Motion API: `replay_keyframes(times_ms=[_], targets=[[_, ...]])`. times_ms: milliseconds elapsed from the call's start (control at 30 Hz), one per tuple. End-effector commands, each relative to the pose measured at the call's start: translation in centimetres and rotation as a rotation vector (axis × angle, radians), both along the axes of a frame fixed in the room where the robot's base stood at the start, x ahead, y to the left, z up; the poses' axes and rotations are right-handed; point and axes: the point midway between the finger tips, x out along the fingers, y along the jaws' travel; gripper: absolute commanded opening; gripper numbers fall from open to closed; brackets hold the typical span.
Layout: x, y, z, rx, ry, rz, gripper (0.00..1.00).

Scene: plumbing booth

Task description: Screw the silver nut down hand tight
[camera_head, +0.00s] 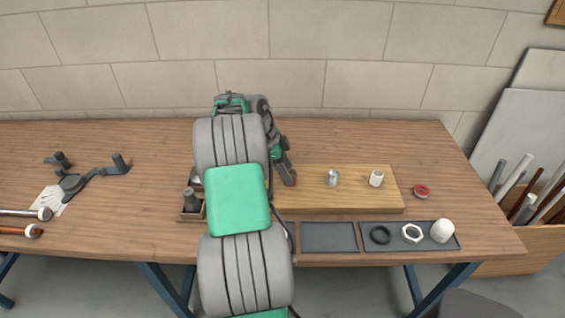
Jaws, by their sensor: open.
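A wooden board (310,200) lies on the workbench. A small silver fitting (333,178) stands upright on it, left of a white fitting (376,178). The silver fitting is too small to tell a nut from what it sits on, or how far down any nut is. My gripper (288,179) is at the board's left end, left of the silver fitting and apart from it. It is open, with nothing seen in it. My arm hides part of the gripper and the board's left end.
A red ring (421,191) lies right of the board. Tools (85,180) lie far left. The back of the bench is clear.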

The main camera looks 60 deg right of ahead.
Motion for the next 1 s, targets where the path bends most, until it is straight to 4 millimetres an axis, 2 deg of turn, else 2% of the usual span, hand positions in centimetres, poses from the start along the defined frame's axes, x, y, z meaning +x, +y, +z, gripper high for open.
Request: replay_keyframes(times_ms=[200,900,1000], targets=[[-0.01,-0.02,-0.06,-0.001,0.0,0.0,0.58],[0.01,-0.01,-0.02,0.0,0.0,0.001,0.01],[0.01,-0.01,-0.01,0.0,0.0,0.001,0.0]])
